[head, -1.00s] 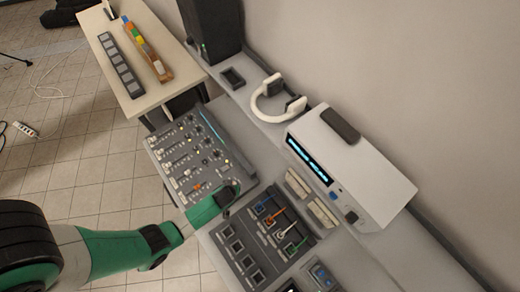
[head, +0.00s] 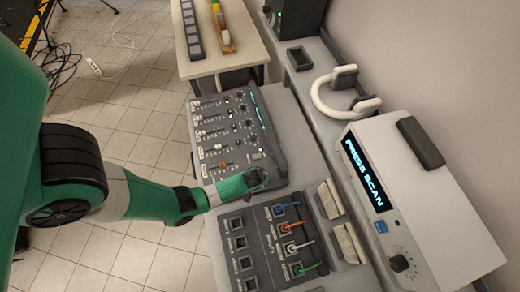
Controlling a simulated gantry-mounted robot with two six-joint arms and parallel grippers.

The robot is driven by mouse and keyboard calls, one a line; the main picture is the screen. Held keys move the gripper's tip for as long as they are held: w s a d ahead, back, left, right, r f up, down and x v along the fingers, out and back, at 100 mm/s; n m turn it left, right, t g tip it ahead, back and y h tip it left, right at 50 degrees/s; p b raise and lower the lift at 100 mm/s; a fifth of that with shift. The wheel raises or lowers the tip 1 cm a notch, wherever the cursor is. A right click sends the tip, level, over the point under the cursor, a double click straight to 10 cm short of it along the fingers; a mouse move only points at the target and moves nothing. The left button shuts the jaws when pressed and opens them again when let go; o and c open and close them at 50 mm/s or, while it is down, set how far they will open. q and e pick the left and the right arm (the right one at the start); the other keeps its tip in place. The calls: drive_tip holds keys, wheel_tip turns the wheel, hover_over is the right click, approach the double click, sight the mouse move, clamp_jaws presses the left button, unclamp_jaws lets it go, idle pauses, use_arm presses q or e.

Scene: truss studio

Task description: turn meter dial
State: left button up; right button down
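The meter is a white box (head: 432,190) on the right of the head view, with a lit display (head: 367,176) reading "PRESS SCAN". Its dial, a dark round knob (head: 399,263) with marks around it, is on the front face near the lower edge of the picture. A blue button (head: 381,227) sits between display and dial. My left gripper (head: 260,178) is over the near right corner of the mixer, well left of the dial and apart from it. Its fingers are too small and dark to tell open from shut. My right gripper is not in view.
The mixer (head: 222,125) with knobs and sliders lies at centre. A patch panel (head: 262,243) with blue, orange, white and green cables lies below my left gripper. Two pale blocks (head: 330,199) (head: 349,243) stand between panel and meter. White headphones (head: 322,95) lie beyond the meter.

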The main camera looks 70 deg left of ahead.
use_arm(q)
clamp_jaws()
idle(0.4)
